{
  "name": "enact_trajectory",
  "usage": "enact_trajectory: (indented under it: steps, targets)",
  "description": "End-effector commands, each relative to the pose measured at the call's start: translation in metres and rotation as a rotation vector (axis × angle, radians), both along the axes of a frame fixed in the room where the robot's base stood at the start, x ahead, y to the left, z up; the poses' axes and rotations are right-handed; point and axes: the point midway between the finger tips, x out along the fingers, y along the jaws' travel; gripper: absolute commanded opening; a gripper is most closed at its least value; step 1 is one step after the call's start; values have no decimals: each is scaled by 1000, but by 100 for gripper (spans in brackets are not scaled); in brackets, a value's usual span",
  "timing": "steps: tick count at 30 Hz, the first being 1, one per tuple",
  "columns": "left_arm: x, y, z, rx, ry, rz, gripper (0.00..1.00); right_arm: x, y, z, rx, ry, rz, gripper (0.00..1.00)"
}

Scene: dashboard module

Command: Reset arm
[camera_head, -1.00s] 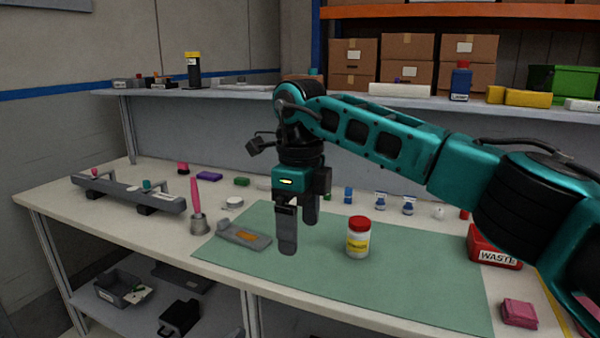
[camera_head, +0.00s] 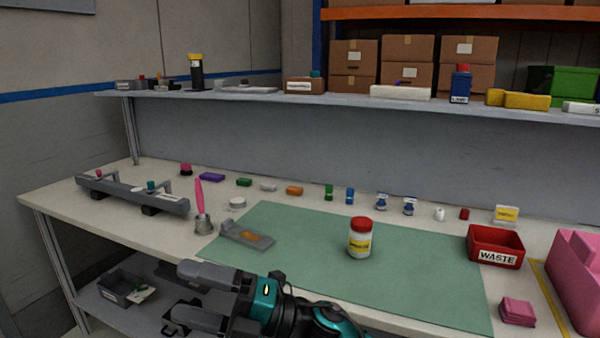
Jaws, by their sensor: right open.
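My right gripper (camera_head: 203,294) is at the bottom of the view, in front of the table's front edge. Its two grey fingers point left and are spread apart, with nothing between them. The teal and black wrist of my right arm shows beside it; the rest of the arm is out of view. My left gripper is not in view.
A white jar with a red lid (camera_head: 360,238) stands on the green mat (camera_head: 300,265). A grey tray (camera_head: 246,235) lies at the mat's left edge. A red WASTE bin (camera_head: 495,246) and a pink block (camera_head: 517,312) are at right. A grey rack (camera_head: 132,194) is at left.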

Motion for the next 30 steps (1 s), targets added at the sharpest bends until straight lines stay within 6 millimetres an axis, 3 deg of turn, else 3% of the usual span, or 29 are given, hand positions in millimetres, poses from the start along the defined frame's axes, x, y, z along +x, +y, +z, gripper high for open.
enact_trajectory:
  steps: [5, 9, 12, 17, 21, 25, 30]
  targets:
    - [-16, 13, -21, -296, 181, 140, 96, 25, -57, -31, 215, 419, -264, 89]
    - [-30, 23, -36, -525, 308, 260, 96, 34, -114, -79, 343, 748, -471, 89]
    - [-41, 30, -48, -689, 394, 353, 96, 28, -158, -123, 414, 980, -617, 89]
    - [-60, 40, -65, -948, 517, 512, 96, -9, -229, -200, 498, 1348, -848, 89]
    - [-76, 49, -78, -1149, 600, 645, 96, -61, -278, -254, 544, 1623, -1017, 89]
    - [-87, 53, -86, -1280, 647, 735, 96, -102, -307, -284, 562, 1796, -1124, 89]
    - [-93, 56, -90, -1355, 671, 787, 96, -127, -321, -298, 571, 1893, -1180, 89]
